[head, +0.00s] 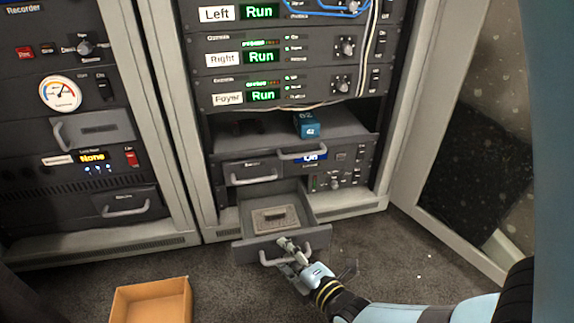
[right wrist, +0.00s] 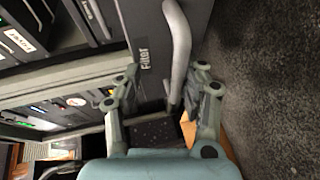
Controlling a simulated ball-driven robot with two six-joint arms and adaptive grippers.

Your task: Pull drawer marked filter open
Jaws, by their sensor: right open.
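The drawer marked Filter (head: 245,254) is the lowest one in the middle rack and stands pulled out. Its label (right wrist: 145,57) reads in the right wrist view. A flat light panel with a dark grip (head: 275,219) lies in it. My right gripper (head: 289,247) is at the drawer front, over the right part of its bar handle (head: 268,261). In the right wrist view the handle (right wrist: 178,50) runs between the spread fingers (right wrist: 165,76). Whether a finger touches it, I cannot tell. My left gripper is not in view.
An open cardboard box (head: 150,302) stands on the carpet at the lower left. A blue box (head: 307,126) sits on the shelf above. Other closed drawers (head: 250,174) are over the open one. A rack door (head: 445,215) stands open at the right.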

